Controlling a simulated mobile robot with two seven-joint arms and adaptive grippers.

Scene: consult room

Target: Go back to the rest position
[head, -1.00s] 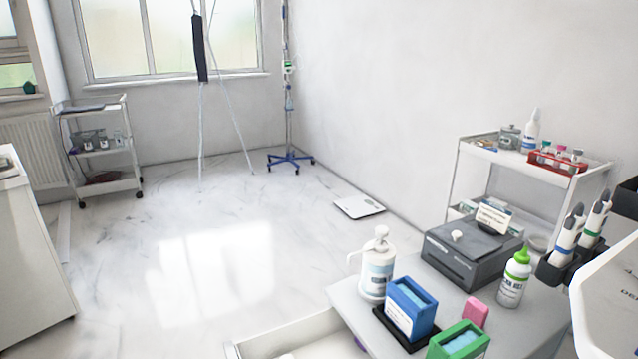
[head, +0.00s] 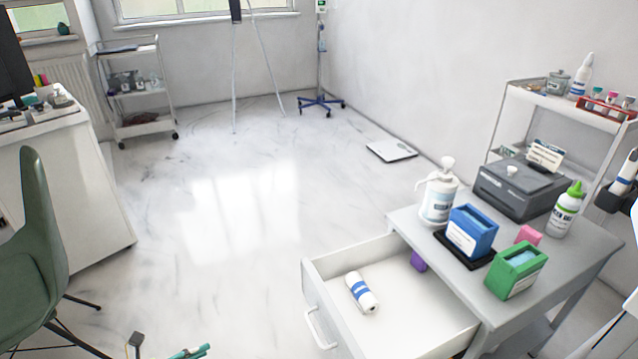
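No gripper shows clearly in the head view. A small dark part (head: 136,341) and a teal part (head: 190,352) just enter at the bottom edge, left of centre. They may belong to my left gripper, but too little shows to tell its state. My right gripper is not in view. No object is seen held.
A grey cart (head: 405,222) at right has an open drawer (head: 410,308) holding a white-and-blue roll (head: 361,293) and a purple item. Pump bottle (head: 439,195), blue box (head: 471,232) and green box (head: 516,270) stand on top. A green chair (head: 30,250) is at left. Middle floor is clear.

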